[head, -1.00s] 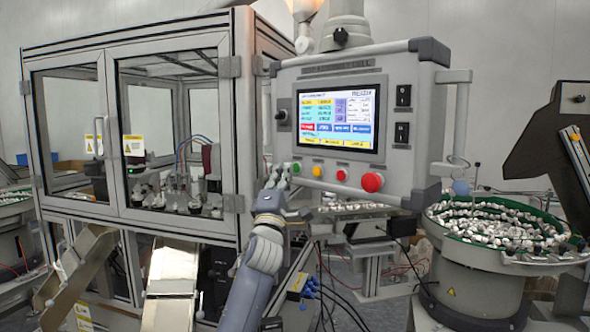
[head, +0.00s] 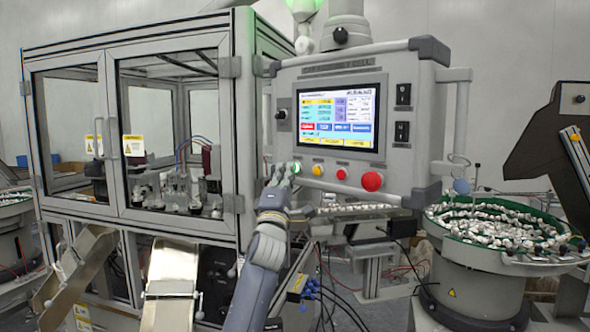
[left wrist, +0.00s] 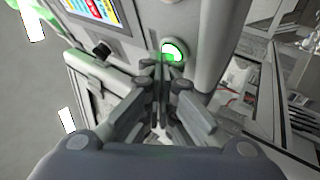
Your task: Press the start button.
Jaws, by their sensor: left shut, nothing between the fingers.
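The start button is the green button (head: 297,167) at the left end of the row on the control panel (head: 408,158). It is lit bright green. In the left wrist view the green button (left wrist: 172,50) glows inside its ring just beyond the fingertips. My left gripper (head: 284,172) is shut and empty, with its tips at the button's lower left side. In the left wrist view the closed fingertips (left wrist: 168,66) overlap the button's lower edge; I cannot tell whether they still touch it. My right gripper is not in view.
Yellow (head: 317,170), orange-red (head: 341,174) and large red (head: 372,181) buttons sit to the right of the green one. The screen (head: 338,115) is above. A glazed machine enclosure (head: 235,130) stands left, and a bowl feeder (head: 470,270) with small parts stands right.

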